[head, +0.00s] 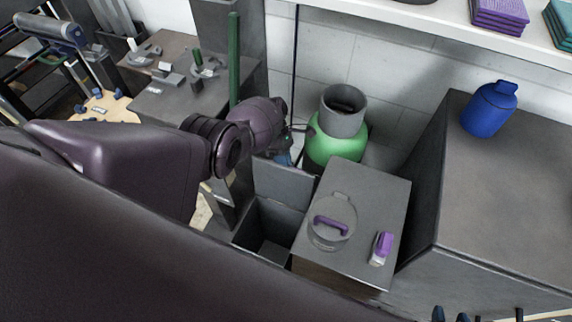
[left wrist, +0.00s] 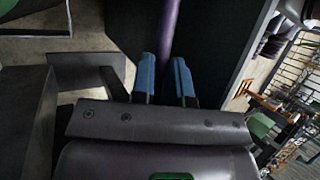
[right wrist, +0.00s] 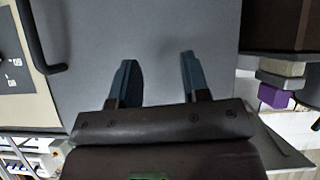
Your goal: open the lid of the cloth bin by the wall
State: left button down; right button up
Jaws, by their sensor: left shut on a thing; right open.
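The grey bin (head: 244,238) stands open below my left arm, beside the grey counter. Its flat lid (head: 285,183) stands raised at the back edge, and the dark inside shows. My left gripper (head: 285,157) is at the lid's upper edge, partly hidden by its own wrist. In the left wrist view, the left gripper (left wrist: 164,78) is shut on a purple bar (left wrist: 168,35), with a dark panel beside it. My right gripper (head: 451,314) shows only its blue fingertips at the bottom edge. In the right wrist view, the right gripper (right wrist: 157,75) is open and empty over a grey surface.
A grey counter (head: 374,190) with a round purple-handled cover (head: 332,222) stands right of the bin. A green canister (head: 335,150) is behind it by the wall. A blue jug (head: 489,110) stands on the right-hand cabinet. A green post (head: 234,60) rises behind my left arm.

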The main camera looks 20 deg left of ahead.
pick_arm(q)
jog(key=shift+f+b, duration=0.3)
jog(key=shift+f, duration=0.5)
jog(key=shift+w+f+b, duration=0.15)
jog(key=shift+w+b, duration=0.55)
jog(key=shift+b, duration=0.1)
pick_arm(e)
jog(key=shift+a+f, duration=0.2)
jog(key=shift+f, duration=0.3)
jog(key=shift+a+f, duration=0.15)
jog(key=shift+f, duration=0.3)
pick_arm(q)
jog(key=shift+w, duration=0.2)
pick_arm(e)
jog(key=shift+d+r, duration=0.1)
